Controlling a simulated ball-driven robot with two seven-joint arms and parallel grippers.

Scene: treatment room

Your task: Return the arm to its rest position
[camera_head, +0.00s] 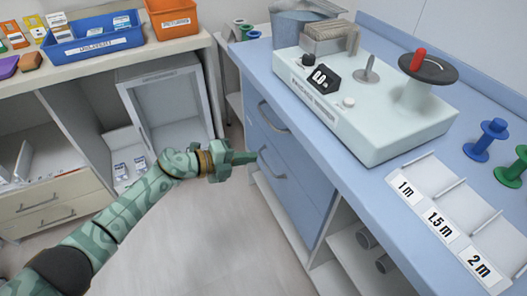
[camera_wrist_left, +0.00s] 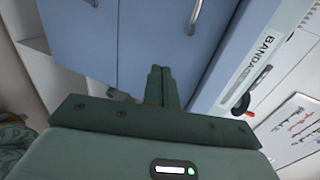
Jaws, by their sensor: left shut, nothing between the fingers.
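My left arm comes in from the lower left in the head view, and its green gripper (camera_head: 243,158) points right, in front of the blue cabinet's drawers. In the left wrist view the two fingers (camera_wrist_left: 159,75) lie together, shut, with nothing between them. The blue cabinet front (camera_wrist_left: 100,40) fills the space beyond the fingers there. I cannot tell if the fingertips touch the drawers. My right gripper is not in view.
A pale machine (camera_head: 370,105) with a crank stands on the blue counter. A tray marked 1 m, 1.5 m and 2 m (camera_head: 435,225) and blue and green spools (camera_head: 487,140) lie right. A blue bin (camera_head: 95,40) sits on the left bench. Open floor (camera_head: 215,235) lies between.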

